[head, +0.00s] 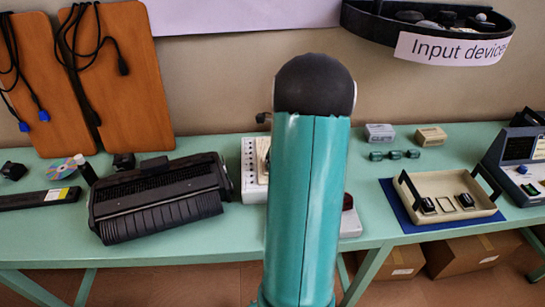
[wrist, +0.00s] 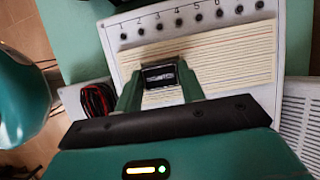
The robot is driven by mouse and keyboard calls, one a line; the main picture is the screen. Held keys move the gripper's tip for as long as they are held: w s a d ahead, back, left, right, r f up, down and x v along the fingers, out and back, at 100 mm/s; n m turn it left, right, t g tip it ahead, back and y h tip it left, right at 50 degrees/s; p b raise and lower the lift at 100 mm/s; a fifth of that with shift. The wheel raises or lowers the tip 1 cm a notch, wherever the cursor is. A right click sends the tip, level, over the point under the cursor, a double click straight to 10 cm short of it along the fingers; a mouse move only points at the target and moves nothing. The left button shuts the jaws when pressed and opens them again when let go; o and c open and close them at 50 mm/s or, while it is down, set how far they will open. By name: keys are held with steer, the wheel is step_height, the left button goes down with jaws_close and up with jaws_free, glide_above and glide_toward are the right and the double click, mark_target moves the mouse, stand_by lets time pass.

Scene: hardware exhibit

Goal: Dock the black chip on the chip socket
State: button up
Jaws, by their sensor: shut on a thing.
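In the wrist view, my gripper (wrist: 161,86) is shut on the black chip (wrist: 158,75), a small dark block with pale lettering on its face, held between two green fingers. The chip is in front of a white board (wrist: 140,60) with a cream ribbed area and a row of numbered black knobs. I cannot tell whether the chip touches the board or is above it. I cannot make out the chip socket for certain; the chip and gripper may hide it. In the head view the board (head: 250,172) is largely hidden by my arm, and my gripper is not visible.
In the head view, a black printer-like machine (head: 160,200) stands left on the green table (head: 240,228). A cream tray (head: 480,212) with small black parts lies right on a blue mat. A shelf labelled "Input devices" (head: 450,48) hangs above. Red and black wires (wrist: 98,101) lie beside the board.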

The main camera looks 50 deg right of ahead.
steer(key=shift+f, duration=0.7)
steer(key=o, duration=0.7)
steer(key=v, duration=1.1)
stand_by(0.4)
stand_by(0.5)
steer(key=w+a+r+n+h, duration=0.1)
steer(key=w+a+r+n, duration=0.2)
steer(key=a, duration=0.6)
steer(key=a+r+n, duration=0.3)
steer(key=a+n, duration=0.3)
steer(key=a, duration=0.2)
steer(key=w+a+r+n+h, duration=0.1)
steer(key=w+a+r+n, duration=0.2)
steer(key=a, duration=0.6)
steer(key=s+a+n, duration=0.3)
steer(key=a+n, duration=0.2)
steer(key=a, duration=0.1)
steer(key=s+a+n+t, duration=0.1)
steer(key=s+a+n, duration=0.2)
steer(key=a+n, duration=0.2)
steer(key=s+a+n+t+h, duration=0.1)
steer(key=s+a+n, duration=0.3)
steer(key=a, duration=0.3)
steer(key=shift+s+a+r+n, duration=0.15)
steer(key=shift+a+n, duration=0.1)
steer(key=shift+n, duration=0.65)
